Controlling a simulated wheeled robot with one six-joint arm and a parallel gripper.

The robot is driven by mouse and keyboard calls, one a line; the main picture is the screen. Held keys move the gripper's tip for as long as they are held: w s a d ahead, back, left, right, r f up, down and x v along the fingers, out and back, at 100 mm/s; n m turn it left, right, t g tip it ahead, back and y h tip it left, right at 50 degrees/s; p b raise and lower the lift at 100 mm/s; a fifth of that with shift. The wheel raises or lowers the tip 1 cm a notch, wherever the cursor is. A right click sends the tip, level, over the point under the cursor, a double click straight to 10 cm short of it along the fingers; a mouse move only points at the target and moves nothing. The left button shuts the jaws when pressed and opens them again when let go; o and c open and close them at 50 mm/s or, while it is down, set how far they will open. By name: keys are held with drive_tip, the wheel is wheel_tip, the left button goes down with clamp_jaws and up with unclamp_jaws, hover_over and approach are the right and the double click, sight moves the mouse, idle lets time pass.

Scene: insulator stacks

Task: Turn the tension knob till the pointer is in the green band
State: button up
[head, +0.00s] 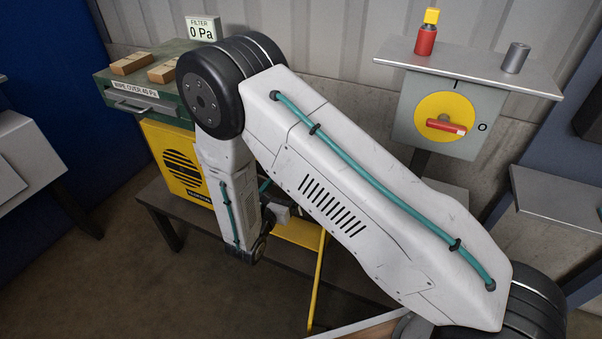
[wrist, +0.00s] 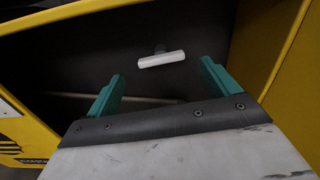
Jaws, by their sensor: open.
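In the wrist view, a pale bar-shaped handle on a short dark stem (wrist: 162,60) stands out inside a dark, yellow-edged cabinet; it looks like the tension knob. The bar lies nearly level, its right end slightly higher. My gripper (wrist: 163,70) is open, its two teal fingers spread left and right of the bar, with the bar a little beyond the fingertips. They do not appear to touch it. In the head view my arm hides the gripper and the knob. I see no pointer or green band in either view.
The yellow cabinet (head: 172,160) stands beneath a green box (head: 160,105) with a "0 Pa" filter display (head: 203,28). A yellow panel (head: 300,233) extends beside it. A red-handled switch (head: 445,126) is at the right, below a shelf (head: 470,66). Yellow walls flank my gripper.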

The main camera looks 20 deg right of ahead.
drive_tip(key=x, duration=0.6)
drive_tip(key=shift+w+d, duration=0.2)
drive_tip(key=shift+d, duration=0.05)
drive_tip(key=c, duration=1)
drive_tip(key=n, duration=0.6)
drive_tip(key=shift+a, duration=0.1)
drive_tip(key=n, duration=0.6)
drive_tip(key=shift+n, duration=0.3)
